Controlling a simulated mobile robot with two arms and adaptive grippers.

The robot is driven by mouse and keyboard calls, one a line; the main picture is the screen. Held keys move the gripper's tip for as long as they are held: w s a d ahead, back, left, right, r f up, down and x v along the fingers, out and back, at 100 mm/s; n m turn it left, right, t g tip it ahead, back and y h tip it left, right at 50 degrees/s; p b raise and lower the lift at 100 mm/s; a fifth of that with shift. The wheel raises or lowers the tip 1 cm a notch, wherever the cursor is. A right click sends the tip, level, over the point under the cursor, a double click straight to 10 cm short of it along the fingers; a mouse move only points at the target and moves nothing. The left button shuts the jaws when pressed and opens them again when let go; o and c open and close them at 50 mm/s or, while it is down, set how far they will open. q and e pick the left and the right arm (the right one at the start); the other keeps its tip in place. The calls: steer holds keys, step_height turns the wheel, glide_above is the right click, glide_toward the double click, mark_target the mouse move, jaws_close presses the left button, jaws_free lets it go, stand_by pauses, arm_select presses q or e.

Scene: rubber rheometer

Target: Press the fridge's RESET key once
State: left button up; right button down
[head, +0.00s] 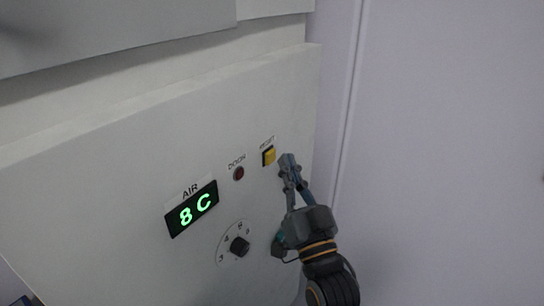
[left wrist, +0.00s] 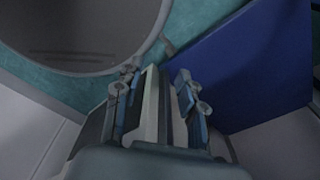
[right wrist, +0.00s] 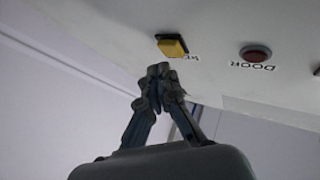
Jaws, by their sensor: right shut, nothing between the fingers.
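The yellow RESET key (head: 268,156) sits in a dark frame on the fridge's pale front panel (head: 110,200), under the RESET label. My right gripper (head: 288,160) is shut and empty, with its fingertips just right of the key in the head view. In the right wrist view the key (right wrist: 172,46) shows just beyond and above the closed fingertips (right wrist: 160,72), with a small gap in the picture. I cannot tell the gap in depth. My left gripper (left wrist: 153,88) shows only in the left wrist view, with its fingers apart.
Left of the key are a red DOOR lamp (head: 238,173) and a green AIR display (head: 192,208) reading 8 C. A black dial (head: 240,246) is below. A plain pale wall (head: 450,150) stands to the right. A blue panel (left wrist: 250,70) is near my left gripper.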

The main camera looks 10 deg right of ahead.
steer(key=shift+s+d, duration=1.75)
